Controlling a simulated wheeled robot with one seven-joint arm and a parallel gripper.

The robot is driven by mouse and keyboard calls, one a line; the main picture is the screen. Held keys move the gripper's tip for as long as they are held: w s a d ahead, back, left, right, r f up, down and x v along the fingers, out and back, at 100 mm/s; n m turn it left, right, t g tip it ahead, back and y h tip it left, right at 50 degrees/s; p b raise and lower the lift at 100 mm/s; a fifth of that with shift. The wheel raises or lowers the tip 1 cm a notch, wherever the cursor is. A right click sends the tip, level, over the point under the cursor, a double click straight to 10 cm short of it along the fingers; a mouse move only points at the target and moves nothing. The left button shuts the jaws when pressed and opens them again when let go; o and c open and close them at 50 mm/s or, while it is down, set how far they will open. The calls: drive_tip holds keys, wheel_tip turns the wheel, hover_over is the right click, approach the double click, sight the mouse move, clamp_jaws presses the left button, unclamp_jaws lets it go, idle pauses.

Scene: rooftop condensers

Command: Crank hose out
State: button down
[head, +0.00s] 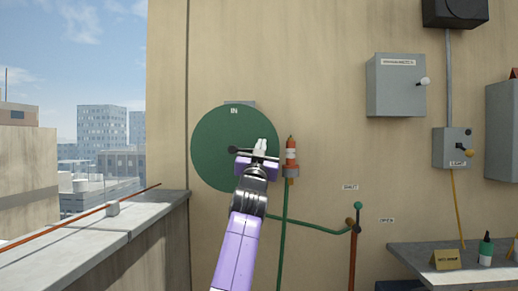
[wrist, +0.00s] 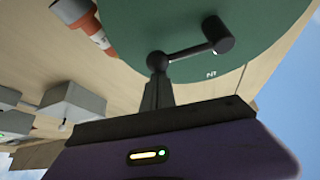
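The green hose reel (head: 212,165) is a round disc on the wall marked "IN" near its top. Its dark crank (head: 234,149) has its hub near the disc's middle, and its arm points right. In the wrist view the crank (wrist: 190,52) runs from a cylinder to a round knob at the fingertips. My gripper (head: 262,146) is in front of the reel, right of the hub. Its narrow fingers (wrist: 158,88) are close together and meet the knob; they appear shut on it. The contact itself is partly hidden.
An orange and white nozzle (head: 291,153) hangs close right of the gripper. A green hose (head: 310,222) runs to a post with a lever (head: 357,212) between "SHUT" and "OPEN" labels. Grey boxes (head: 396,85) and a shelf (head: 415,254) are right; a parapet (head: 100,230) is left.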

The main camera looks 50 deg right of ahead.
drive_tip(key=shift+a+f+b, duration=0.1)
drive_tip(key=shift+f+b, duration=0.4)
drive_tip(key=shift+f, duration=0.9)
drive_tip(key=shift+w, duration=0.15)
wheel_tip(320, 180, down, 5)
drive_tip(key=w+a+m+g+p, duration=0.2)
drive_tip(key=m+g+p, duration=0.4)
drive_tip(key=m, duration=1)
drive_tip(key=shift+w+f+g, duration=0.15)
drive_tip(key=shift+g, duration=1.55)
